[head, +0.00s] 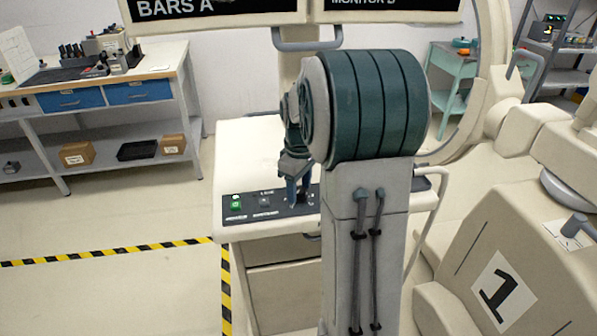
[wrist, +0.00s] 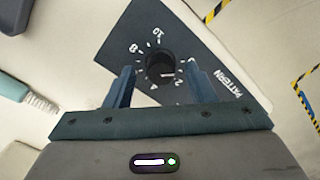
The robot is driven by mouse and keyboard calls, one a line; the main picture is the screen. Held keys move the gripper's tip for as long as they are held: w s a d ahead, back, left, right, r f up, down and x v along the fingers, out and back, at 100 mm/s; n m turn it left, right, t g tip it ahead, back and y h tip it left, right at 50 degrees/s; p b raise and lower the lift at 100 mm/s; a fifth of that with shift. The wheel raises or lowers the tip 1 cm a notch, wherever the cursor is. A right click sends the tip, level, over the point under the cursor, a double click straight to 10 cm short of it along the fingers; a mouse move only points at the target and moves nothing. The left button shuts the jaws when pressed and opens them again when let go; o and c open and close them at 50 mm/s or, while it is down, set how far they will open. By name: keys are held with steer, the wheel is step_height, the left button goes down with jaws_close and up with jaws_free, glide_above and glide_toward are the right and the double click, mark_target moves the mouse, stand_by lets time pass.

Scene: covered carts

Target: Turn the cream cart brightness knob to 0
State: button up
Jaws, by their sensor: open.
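The cream cart (head: 262,160) stands in the middle of the head view, with a dark control panel (head: 262,203) along its front top edge. In the wrist view, a round black knob (wrist: 160,64) sits on the dark panel inside a dial; 10, 8 and 2 are readable. A short white mark on the knob appears to point towards the 2. My gripper (head: 298,192) points down at the panel. In the wrist view its open fingers (wrist: 160,88) lie to either side of the knob; contact cannot be told. No brightness label is readable.
A lit green button (head: 235,201) and a grey control (head: 264,201) sit left on the panel. PATTERN (wrist: 228,88) is printed beside the dial. Monitors (head: 215,8) hang above. A workbench (head: 100,80) stands left, and a cream machine marked 1 (head: 545,225) stands right.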

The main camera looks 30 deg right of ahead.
mark_target(299, 190)
step_height(299, 190, up, 14)
steer(key=shift+f, duration=0.25)
stand_by(0.5)
steer(key=s+a+f+m+t, duration=0.1)
steer(key=s+a+f+m, duration=0.2)
steer(key=s+a, duration=0.4)
steer(key=s+a+f+m+t, duration=0.2)
steer(key=s+a+f, duration=0.4)
steer(key=s, duration=0.6)
steer(key=shift+a+m, duration=0.5)
steer(key=shift+a, duration=0.05)
stand_by(0.4)
